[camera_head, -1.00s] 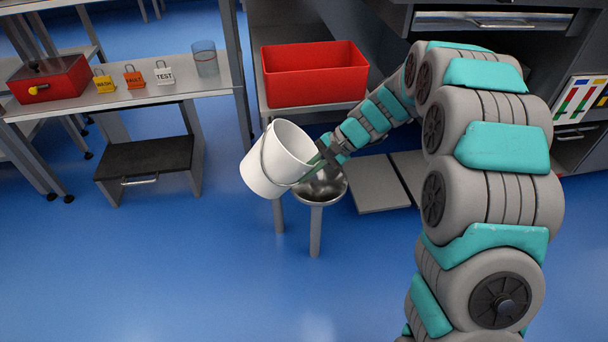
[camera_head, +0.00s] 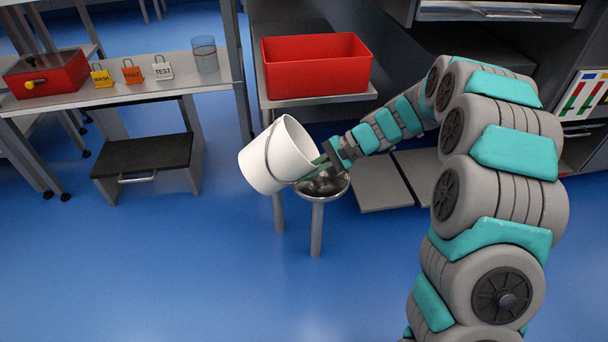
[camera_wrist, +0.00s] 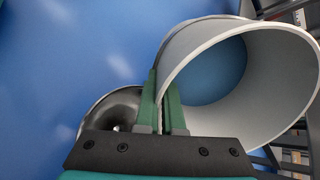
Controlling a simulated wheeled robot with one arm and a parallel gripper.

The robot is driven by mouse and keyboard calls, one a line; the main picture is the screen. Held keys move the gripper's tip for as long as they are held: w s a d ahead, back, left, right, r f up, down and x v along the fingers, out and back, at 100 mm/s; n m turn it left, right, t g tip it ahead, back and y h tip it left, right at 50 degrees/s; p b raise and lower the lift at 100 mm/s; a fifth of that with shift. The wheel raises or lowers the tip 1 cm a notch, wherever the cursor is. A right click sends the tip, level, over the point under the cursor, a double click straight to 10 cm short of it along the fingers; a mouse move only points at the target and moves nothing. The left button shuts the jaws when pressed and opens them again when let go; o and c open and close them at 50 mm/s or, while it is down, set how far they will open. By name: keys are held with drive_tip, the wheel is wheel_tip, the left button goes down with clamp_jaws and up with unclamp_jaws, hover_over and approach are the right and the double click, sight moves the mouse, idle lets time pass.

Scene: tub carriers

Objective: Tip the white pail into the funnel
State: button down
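The white pail (camera_head: 270,160) hangs in the air, tilted with its mouth toward the right, beside and partly above the funnel. My gripper (camera_head: 320,165) is shut on the pail at its rim side. In the wrist view the green fingers (camera_wrist: 164,105) lie close together against the pail (camera_wrist: 270,140); its mouth is open toward the camera, with a blue area inside that I cannot identify. The metal funnel (camera_head: 325,187) is a round bowl on a stand, partly hidden by the pail and gripper. It also shows in the wrist view (camera_wrist: 103,112), left of the fingers.
A red bin (camera_head: 317,78) stands on a grey shelf just behind the funnel. A bench (camera_head: 140,92) on the left holds a red box, several tagged padlocks and a clear beaker (camera_head: 204,58). A black-topped step (camera_head: 148,155) stands below. The floor in front is clear.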

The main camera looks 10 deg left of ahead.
drive_tip(key=shift+f+y+b, duration=0.3)
drive_tip(key=shift+y+b, duration=0.1)
drive_tip(key=shift+b, duration=0.1)
